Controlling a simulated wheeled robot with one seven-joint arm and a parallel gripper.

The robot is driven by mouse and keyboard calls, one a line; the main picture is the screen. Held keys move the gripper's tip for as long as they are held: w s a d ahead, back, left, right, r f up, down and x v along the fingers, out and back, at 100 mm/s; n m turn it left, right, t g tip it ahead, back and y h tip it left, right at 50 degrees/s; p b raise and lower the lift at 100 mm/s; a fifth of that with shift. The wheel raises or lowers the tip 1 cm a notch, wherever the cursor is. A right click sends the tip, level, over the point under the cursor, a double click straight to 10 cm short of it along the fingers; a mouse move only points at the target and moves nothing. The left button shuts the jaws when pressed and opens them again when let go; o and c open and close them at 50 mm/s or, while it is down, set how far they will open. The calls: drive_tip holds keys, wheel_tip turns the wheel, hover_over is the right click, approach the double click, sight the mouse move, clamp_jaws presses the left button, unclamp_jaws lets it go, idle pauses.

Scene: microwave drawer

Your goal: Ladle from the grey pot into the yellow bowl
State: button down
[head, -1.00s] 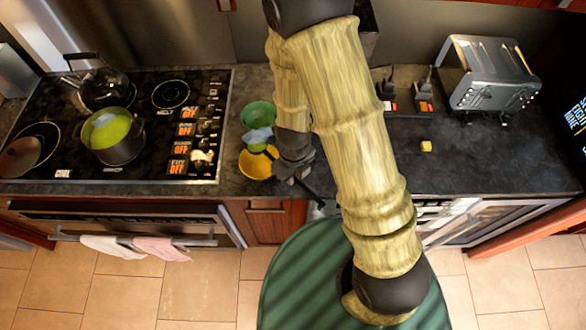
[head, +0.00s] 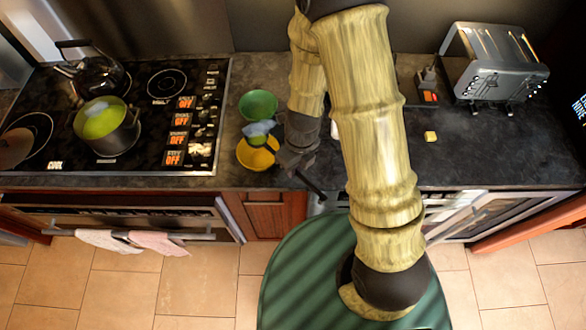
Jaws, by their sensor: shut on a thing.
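The grey pot (head: 112,138) stands on the stove at left, with yellow-green contents (head: 100,120). The yellow bowl (head: 256,154) sits on the counter right of the stove, near the front edge. My gripper (head: 290,160) is just right of the yellow bowl and shut on the ladle's dark handle (head: 312,184). The ladle's bluish head (head: 258,130) is over the back part of the yellow bowl. From above I cannot tell its height or what it holds. The fingertips are partly dark and hard to make out.
A green bowl (head: 259,104) stands just behind the yellow one. A kettle (head: 95,74) and a lidded pan (head: 20,145) are on the stove. A toaster (head: 495,65) and a small yellow block (head: 430,136) are on the right counter, which has free room.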

drive_tip(key=d+f+g+y+b, duration=0.1)
drive_tip(key=g+y, duration=0.2)
drive_tip(key=y, duration=0.1)
drive_tip(key=w+f+g+y+b, duration=0.1)
drive_tip(key=g+y, duration=0.3)
drive_tip(key=w+d+f+g+y+b, duration=0.1)
drive_tip(key=g+y, duration=0.2)
drive_tip(key=shift+w+d+f+g+y+b, duration=0.2)
drive_tip(key=shift+d+g+y+b, duration=0.1)
drive_tip(key=shift+g+y+b, duration=0.1)
idle(0.4)
drive_tip(key=shift+r, duration=0.15)
idle(1.3)
